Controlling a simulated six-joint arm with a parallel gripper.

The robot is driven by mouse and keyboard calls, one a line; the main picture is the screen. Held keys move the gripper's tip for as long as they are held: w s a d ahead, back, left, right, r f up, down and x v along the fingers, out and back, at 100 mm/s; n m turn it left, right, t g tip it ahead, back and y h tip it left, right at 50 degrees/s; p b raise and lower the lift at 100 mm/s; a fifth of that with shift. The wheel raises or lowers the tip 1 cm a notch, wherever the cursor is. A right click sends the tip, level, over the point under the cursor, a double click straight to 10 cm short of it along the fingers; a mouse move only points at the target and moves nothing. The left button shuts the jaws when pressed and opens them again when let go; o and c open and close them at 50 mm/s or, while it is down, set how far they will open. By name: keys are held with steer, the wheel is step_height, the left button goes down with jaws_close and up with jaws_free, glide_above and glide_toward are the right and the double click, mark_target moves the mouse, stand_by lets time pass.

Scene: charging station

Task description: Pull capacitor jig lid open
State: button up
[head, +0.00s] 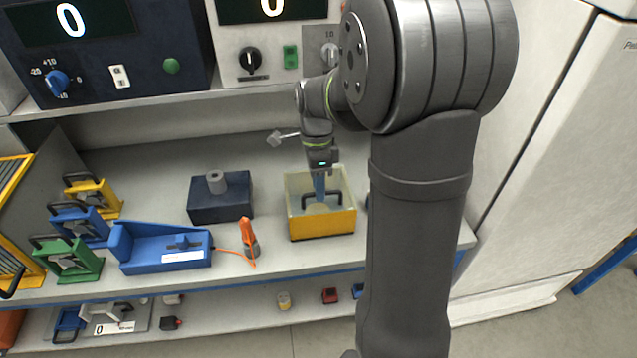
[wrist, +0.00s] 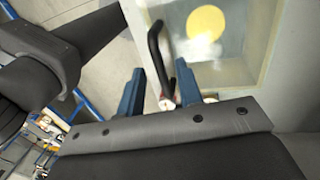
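The capacitor jig (head: 322,226) is a yellow box with a pale translucent lid (head: 340,180), standing on the shelf right of centre. The lid appears closed. A black bar handle (head: 338,192) is on it and also shows in the wrist view (wrist: 153,45). A yellow disc (wrist: 205,24) shows through the lid. My gripper (head: 319,196) points down at the handle. In the wrist view its blue fingers (wrist: 160,84) are apart, with the handle's near end between them. I cannot tell whether either finger touches it.
A dark blue block with a grey cylinder (head: 228,198) stands left of the jig. Green, blue and yellow clamps (head: 82,224) line the left side. Instrument panels (head: 105,50) stand above.

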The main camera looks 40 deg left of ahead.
jaws_close()
steer(key=shift+r, duration=0.1)
